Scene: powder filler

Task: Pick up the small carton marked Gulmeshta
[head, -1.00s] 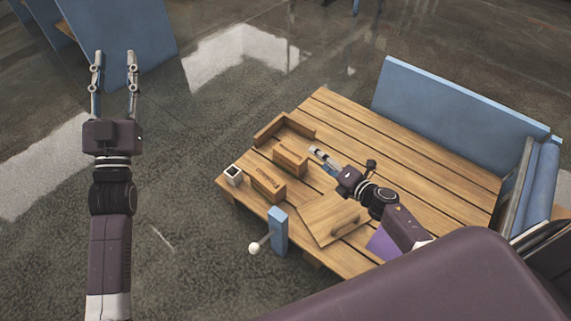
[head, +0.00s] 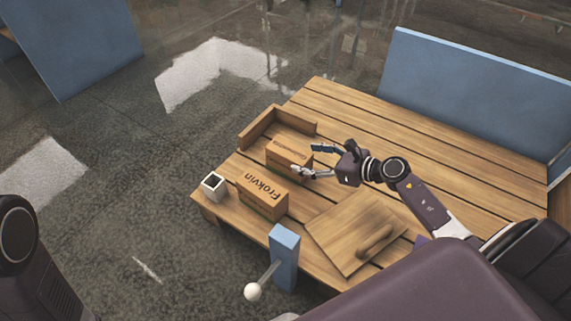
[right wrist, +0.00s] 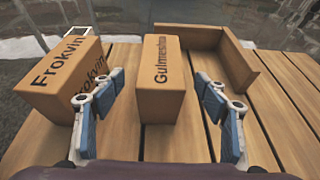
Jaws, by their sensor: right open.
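The small carton marked Gulmeshta (head: 285,157) is a brown box standing on the slatted wooden table, beside the Frokvin carton. My right gripper (head: 312,160) is open at the carton's right side in the head view. In the right wrist view its blue-padded fingers (right wrist: 163,110) are spread to either side of the carton's near end, with a gap on the right. My left gripper is out of view; only part of that arm shows at the lower left.
The Frokvin carton (head: 262,192) stands close to the left finger. A wooden corner piece (head: 262,125) lies behind the Gulmeshta carton. A white open box (head: 213,184), a wooden board with a handle (head: 340,240) and a blue post with a white-knobbed lever (head: 284,255) are nearby. The table's right side is clear.

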